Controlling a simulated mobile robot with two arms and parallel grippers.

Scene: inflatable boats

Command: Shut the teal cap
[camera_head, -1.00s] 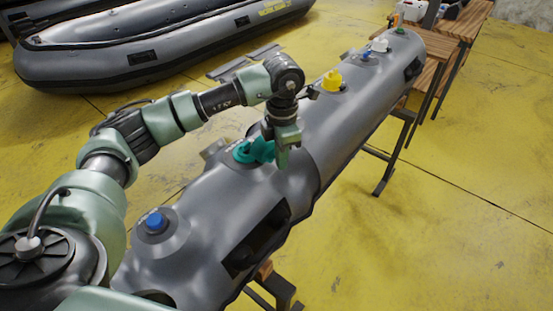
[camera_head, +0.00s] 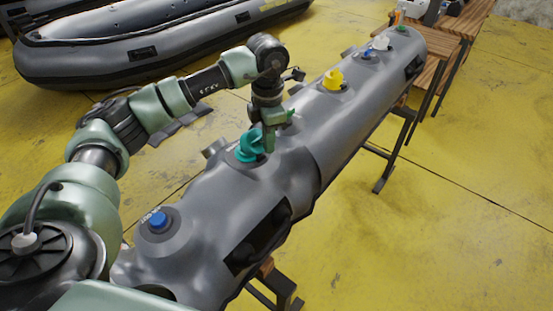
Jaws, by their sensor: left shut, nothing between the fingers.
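The teal cap (camera_head: 247,148) sits on a round valve base on top of the grey inflatable tube, near the middle of the view. Its lid looks folded down over the valve; whether it is pressed fully shut I cannot tell. My left gripper (camera_head: 269,143) points down right beside the cap's right side, at or very near its edge. Its fingers are shut with nothing between them, and they hide part of the cap. My right gripper is not in view.
A grey boat (camera_head: 150,45) lies behind. Yellow floor at the right is clear.

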